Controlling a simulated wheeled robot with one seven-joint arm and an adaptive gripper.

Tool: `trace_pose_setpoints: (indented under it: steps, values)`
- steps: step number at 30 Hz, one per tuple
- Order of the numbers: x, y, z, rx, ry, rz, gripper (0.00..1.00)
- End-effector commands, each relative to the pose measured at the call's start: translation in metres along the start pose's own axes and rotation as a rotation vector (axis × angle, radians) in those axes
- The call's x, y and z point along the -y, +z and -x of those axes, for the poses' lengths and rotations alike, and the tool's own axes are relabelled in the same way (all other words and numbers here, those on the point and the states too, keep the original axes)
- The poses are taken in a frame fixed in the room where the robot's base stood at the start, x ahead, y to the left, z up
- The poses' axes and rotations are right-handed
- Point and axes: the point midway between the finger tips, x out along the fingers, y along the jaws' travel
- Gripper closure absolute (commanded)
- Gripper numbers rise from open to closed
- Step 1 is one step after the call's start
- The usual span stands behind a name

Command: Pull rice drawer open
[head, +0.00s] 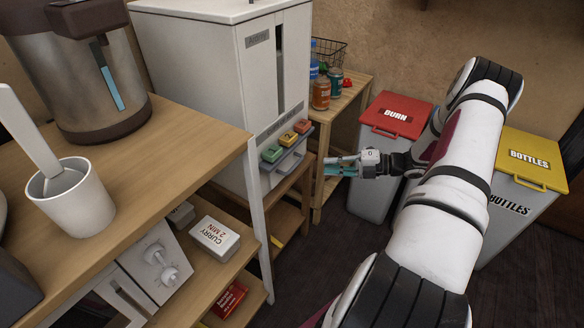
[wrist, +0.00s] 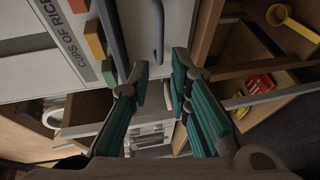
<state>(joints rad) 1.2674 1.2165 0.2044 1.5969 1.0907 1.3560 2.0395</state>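The rice dispenser (head: 205,75) is a tall white cabinet with green, orange and red buttons low on its front. The pale rice drawer (head: 283,168) sits below the buttons and looks shut. In the wrist view the drawer front (wrist: 135,28) carries a grey curved handle (wrist: 158,28). My gripper (head: 335,165) is to the right of the drawer in the head view, its fingers pointing towards it. In the wrist view my gripper (wrist: 161,72) is open and empty, with teal pads apart. The handle lies ahead, in line with the gap; contact is not visible.
A wooden counter (head: 150,150) with a white cup (head: 70,200) and a metal pot (head: 95,75) stands at left. A small wooden table (head: 345,105) holds bottles. Bins with red (head: 395,115) and yellow (head: 532,157) lids stand behind my arm. The wrist view shows a yellow scoop (wrist: 290,20) on a shelf.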

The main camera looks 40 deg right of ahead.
Motion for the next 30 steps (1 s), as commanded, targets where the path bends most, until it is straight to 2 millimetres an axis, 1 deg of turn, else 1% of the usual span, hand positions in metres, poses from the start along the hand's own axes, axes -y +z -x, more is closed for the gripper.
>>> trace_pose_setpoints:
  steps: [1, 9, 15, 18, 21, 30]
  values:
    - [0.001, -0.001, -0.010, -0.003, 0.000, 0.001, 0.82]
    - [0.001, -0.001, -0.064, -0.004, 0.000, 0.001, 0.82]
    - [0.001, -0.001, -0.098, -0.004, -0.001, 0.003, 0.82]
    - [0.001, -0.001, -0.109, -0.004, -0.001, 0.003, 0.82]
    - [0.001, -0.001, -0.116, -0.002, -0.002, 0.003, 0.82]
    - [0.000, -0.001, -0.119, -0.002, -0.002, 0.003, 0.82]
